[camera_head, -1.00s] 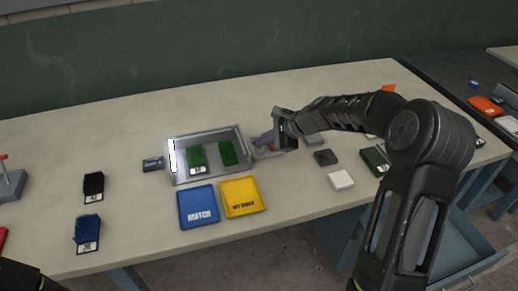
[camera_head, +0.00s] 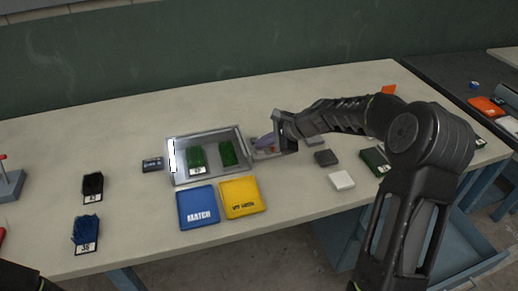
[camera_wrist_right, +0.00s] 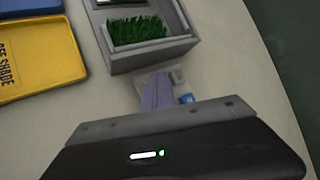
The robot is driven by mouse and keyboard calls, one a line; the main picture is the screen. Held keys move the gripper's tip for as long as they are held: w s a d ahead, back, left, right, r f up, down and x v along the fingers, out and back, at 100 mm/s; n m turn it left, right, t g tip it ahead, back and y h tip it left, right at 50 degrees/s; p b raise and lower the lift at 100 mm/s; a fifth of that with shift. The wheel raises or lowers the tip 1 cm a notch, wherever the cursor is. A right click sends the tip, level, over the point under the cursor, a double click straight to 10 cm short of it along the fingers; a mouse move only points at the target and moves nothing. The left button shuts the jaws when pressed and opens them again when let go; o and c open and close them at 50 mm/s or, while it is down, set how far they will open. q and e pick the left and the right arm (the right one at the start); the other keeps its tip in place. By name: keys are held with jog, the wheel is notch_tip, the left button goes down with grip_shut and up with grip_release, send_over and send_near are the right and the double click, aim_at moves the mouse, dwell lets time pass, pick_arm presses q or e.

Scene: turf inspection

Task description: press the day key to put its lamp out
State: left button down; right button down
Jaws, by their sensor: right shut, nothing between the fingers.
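The metal inspection box (camera_head: 208,180) stands mid-table with an upright white glowing strip (camera_head: 172,156) at its left inner side. A small key panel beside the box's right end shows in the right wrist view, with a grey key (camera_wrist_right: 178,76) and a blue key (camera_wrist_right: 187,99); I cannot read their labels or tell which is the day key. My right gripper (camera_head: 264,143) is shut and empty, close to this panel. Its lilac fingers also show in the wrist view (camera_wrist_right: 157,90), beside the keys; contact cannot be told. My left gripper is out of view.
Green turf samples (camera_head: 228,153) lie in the box. A blue tray (camera_head: 198,220) and a yellow tray (camera_head: 243,211) are in front. A small dark device (camera_head: 152,164) stands left of the box. Dark and white blocks (camera_head: 341,180) lie at right. The back of the table is clear.

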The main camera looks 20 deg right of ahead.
aim_at(262, 151)
jog(key=shift+r+p, duration=0.65)
jog(key=shift+r, duration=0.1)
notch_tip(262, 151, up, 6)
jog(key=p, duration=0.5)
